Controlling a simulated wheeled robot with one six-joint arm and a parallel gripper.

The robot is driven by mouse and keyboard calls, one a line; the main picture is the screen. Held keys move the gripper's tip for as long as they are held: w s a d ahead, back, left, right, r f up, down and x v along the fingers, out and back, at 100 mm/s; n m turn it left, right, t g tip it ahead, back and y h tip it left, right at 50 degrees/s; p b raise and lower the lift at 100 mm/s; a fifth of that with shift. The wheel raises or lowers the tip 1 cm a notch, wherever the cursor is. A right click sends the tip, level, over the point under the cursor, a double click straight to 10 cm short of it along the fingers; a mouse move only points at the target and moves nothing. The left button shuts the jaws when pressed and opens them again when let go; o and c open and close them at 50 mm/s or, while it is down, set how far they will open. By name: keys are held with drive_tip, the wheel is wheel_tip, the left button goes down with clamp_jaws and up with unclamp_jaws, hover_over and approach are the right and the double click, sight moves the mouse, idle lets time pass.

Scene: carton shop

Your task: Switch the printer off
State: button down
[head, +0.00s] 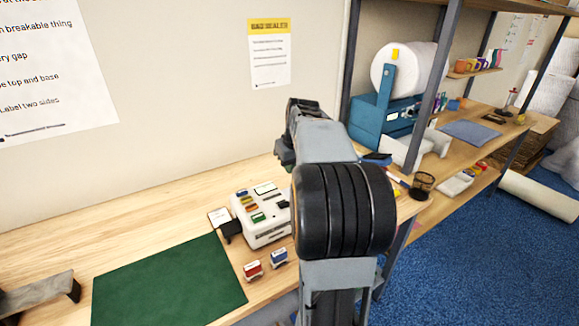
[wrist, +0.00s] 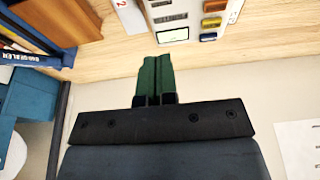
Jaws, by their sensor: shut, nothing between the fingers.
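The printer (head: 268,228) is a white box on the wooden bench, with several coloured buttons on its top and a white label at its left side. My arm stands in front of its right side and hides part of it. My gripper (wrist: 157,60) has green fingers pressed together, empty. Its tips appear just short of the printer's edge in that view; I cannot tell the gap.
A green mat (head: 170,283) lies left of the printer. A red stamp (head: 253,270) and a blue stamp (head: 279,258) stand in front of it. A shelf post (head: 436,85) and a blue roll machine (head: 385,118) are to the right. A notice (head: 269,55) hangs on the wall.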

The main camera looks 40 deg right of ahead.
drive_tip(key=d+p+v, duration=0.1)
drive_tip(key=d+v, duration=0.1)
drive_tip(key=v, duration=1.1)
drive_tip(key=shift+w+r+p, duration=0.25)
drive_tip(key=shift+p, duration=0.1)
drive_tip(key=shift+a, duration=0.1)
wheel_tip(320, 180, down, 7)
drive_tip(key=a+m, duration=0.2)
drive_tip(key=m, duration=0.1)
drive_tip(key=s+a+f+n, duration=0.1)
drive_tip(key=s+a+f, duration=0.2)
drive_tip(key=a, duration=0.5)
drive_tip(key=s+a+f+n+t, duration=0.1)
drive_tip(key=s+a+f+n, duration=0.1)
drive_tip(key=a, duration=0.5)
drive_tip(key=s+a+f+n, duration=0.1)
drive_tip(key=s+a+f, duration=0.3)
drive_tip(key=s+a, duration=0.2)
drive_tip(key=a, duration=0.2)
drive_tip(key=shift+s+a, duration=0.2)
drive_tip(key=shift+a, duration=0.1)
drive_tip(key=shift+n, duration=0.3)
